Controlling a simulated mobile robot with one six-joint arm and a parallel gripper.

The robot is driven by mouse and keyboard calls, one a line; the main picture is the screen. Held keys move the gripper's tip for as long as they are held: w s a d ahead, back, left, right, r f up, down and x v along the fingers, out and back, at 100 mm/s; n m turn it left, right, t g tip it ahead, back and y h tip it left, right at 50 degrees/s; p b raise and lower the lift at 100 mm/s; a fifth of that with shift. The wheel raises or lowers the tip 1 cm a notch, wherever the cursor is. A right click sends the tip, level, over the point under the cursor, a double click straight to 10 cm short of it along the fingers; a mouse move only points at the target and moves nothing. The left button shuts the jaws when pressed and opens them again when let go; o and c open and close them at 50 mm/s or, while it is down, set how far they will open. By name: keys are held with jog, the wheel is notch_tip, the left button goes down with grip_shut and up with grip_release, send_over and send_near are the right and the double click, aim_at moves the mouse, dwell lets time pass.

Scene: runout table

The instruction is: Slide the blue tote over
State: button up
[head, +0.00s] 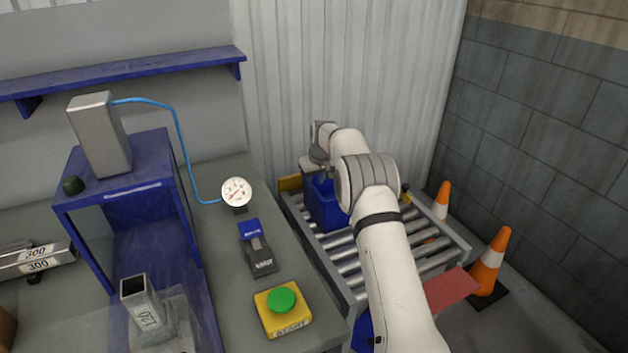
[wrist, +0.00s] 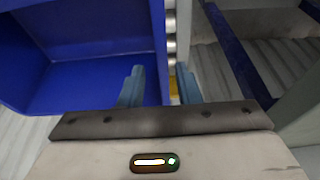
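The blue tote (head: 325,207) stands upright on the roller table (head: 420,262), near its far left end, partly hidden by my arm. In the wrist view the tote (wrist: 85,75) fills the left side, and I look into its empty-looking interior. My gripper (wrist: 160,80) is open at the tote's right wall. One finger shows on the inner side and the other on the outer side, with the wall between them. I see gaps beside the wall, so it does not look clamped. The fingertips are not clear in the head view.
Left of the rollers, a workbench holds a yellow box with a green button (head: 283,308), a blue-and-black device (head: 257,250) and a gauge (head: 236,192). Orange cones (head: 491,262) stand right of the table. A red panel (head: 447,290) is at its near end. Bare rollers lie nearer than the tote.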

jog(key=shift+f, duration=0.1)
jog(key=x, duration=0.7)
jog(key=shift+f+p, duration=0.3)
jog(key=shift+p, duration=0.1)
jog(key=shift+c, duration=0.2)
grip_shut()
dwell(1.2)
